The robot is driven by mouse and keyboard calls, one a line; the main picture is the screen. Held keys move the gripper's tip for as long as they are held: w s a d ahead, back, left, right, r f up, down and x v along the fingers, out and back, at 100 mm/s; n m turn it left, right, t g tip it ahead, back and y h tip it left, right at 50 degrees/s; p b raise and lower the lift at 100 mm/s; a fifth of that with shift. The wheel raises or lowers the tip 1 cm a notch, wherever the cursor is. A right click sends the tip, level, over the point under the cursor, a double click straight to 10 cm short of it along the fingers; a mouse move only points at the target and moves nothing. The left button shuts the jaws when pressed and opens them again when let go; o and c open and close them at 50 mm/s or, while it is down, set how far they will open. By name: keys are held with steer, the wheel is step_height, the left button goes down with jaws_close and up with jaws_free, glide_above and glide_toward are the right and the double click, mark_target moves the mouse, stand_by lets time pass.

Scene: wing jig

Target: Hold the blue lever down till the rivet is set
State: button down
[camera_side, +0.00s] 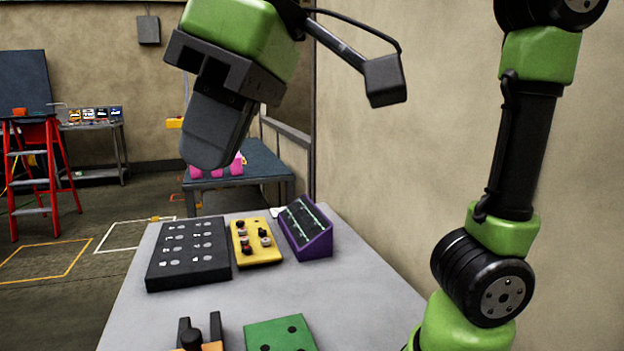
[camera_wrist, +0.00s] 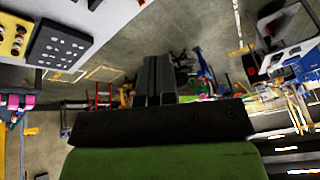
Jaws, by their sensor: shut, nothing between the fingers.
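My gripper (camera_side: 208,155) hangs high above the far part of the grey table in the side view, shut and empty. In the wrist view its fingers (camera_wrist: 160,65) lie together and point out over the room, with nothing between them. I cannot make out a blue lever or a rivet in either view. A yellow box (camera_side: 256,252) with dark and red knobs sits on the table below my gripper, apart from it. It also shows at the left edge of the wrist view (camera_wrist: 15,32).
On the table (camera_side: 200,300) are a black panel (camera_side: 183,264), a purple sloped box (camera_side: 315,242), a green block (camera_side: 262,334) with dark holes, and an orange piece (camera_side: 213,346) with black posts, cut off below. Pink items (camera_side: 228,169) lie on a table behind. A wall stands at right.

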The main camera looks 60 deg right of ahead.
steer(key=s+d+f+m+t, duration=0.2)
steer(key=s+d+f+m, duration=0.2)
steer(key=d, duration=0.4)
steer(key=shift+d+f+m, duration=0.3)
steer(key=shift+f+m, duration=0.3)
steer(key=shift+s+d+f+m+t+h, duration=0.3)
steer(key=shift+s+d+f+m, duration=0.3)
steer(key=shift+f, duration=0.15)
steer(key=shift+s+d+f+m+t+h, duration=0.25)
steer(key=shift+s+d+f+m, duration=0.25)
steer(key=shift+f, duration=0.25)
